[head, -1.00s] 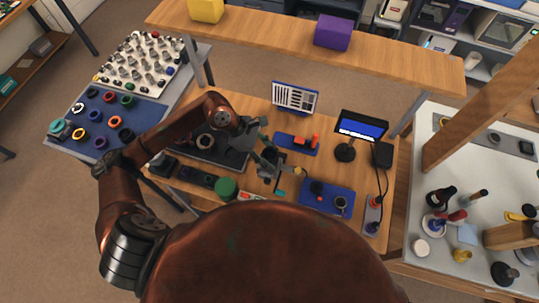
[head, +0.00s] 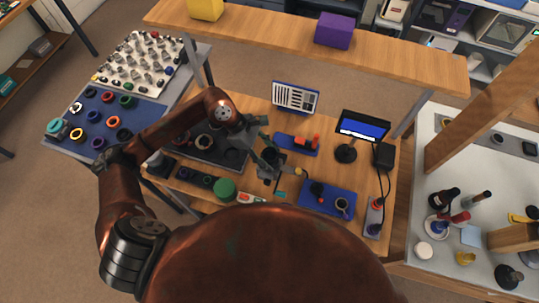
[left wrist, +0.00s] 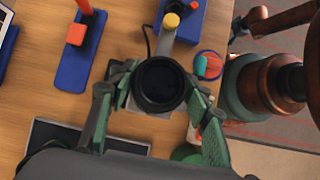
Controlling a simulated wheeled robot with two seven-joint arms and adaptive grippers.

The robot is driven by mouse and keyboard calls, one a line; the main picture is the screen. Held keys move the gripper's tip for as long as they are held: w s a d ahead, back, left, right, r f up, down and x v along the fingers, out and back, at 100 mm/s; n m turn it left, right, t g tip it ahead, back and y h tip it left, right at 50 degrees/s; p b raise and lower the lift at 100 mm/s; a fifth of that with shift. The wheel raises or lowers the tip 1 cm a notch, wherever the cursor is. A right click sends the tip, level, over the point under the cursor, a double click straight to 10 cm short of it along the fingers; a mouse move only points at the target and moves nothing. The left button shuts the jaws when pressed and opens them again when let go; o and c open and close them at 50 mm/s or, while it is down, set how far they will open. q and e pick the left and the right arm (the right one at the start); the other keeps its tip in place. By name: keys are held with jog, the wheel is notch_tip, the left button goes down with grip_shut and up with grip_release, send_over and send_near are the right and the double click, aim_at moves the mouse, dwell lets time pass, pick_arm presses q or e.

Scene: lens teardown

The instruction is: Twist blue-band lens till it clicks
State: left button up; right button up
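A dark, round lens (left wrist: 160,82) stands on a grey mount on the workbench and shows in the left wrist view, seen into its open top. It also shows small in the head view (head: 270,155). Its blue band is not visible from these angles. My left gripper (left wrist: 158,88) has its two green-padded fingers on either side of the lens, very near its rim. I cannot tell whether both pads press on it. The left gripper also shows in the head view (head: 267,153). My right gripper is not in view.
A blue tray with a red block (left wrist: 76,35) lies beside the mount. A yellow-knobbed grey bar (left wrist: 168,32) stands close by. A small monitor (head: 361,128), a blue mat (head: 325,199) and a green round item (head: 224,188) crowd the bench. A wooden shelf (head: 270,28) spans above.

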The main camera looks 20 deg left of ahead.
pick_arm(q)
jog(key=o, duration=0.4)
jog(key=v, duration=1.2)
jog(key=shift+a, duration=0.1)
jog(key=shift+s, duration=0.15)
